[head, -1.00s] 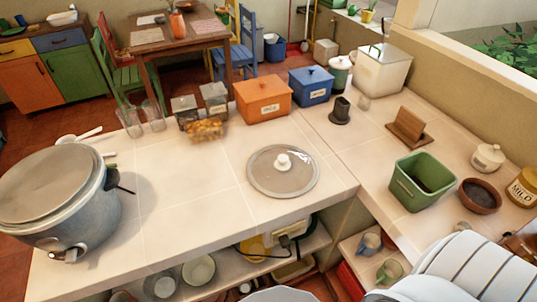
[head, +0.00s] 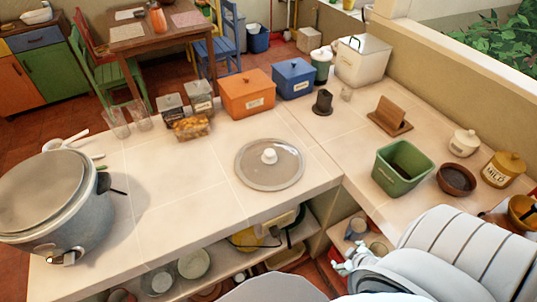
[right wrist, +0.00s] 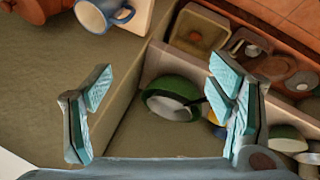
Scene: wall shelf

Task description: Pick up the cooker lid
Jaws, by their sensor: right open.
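The cooker lid (head: 256,178), a round glassy disc with a metal rim and a white knob (head: 269,156), lies flat on the tiled counter near its front edge. The grey cooker (head: 70,218) stands at the left end of the counter with a flat grey disc over its top. My right gripper (head: 352,258) is low at the counter's inner corner, to the right of and below the lid, apart from it. The right wrist view shows its two fingers (right wrist: 160,105) spread wide with nothing between them; the lid is not in that view. My left gripper is not in view.
A green bin (head: 402,170), brown bowl (head: 456,180) and milo jar (head: 503,170) stand on the right counter. Orange (head: 247,95) and blue (head: 293,78) boxes stand behind the lid. Mugs (right wrist: 112,10) sit on the shelf near my right gripper. Counter left of the lid is clear.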

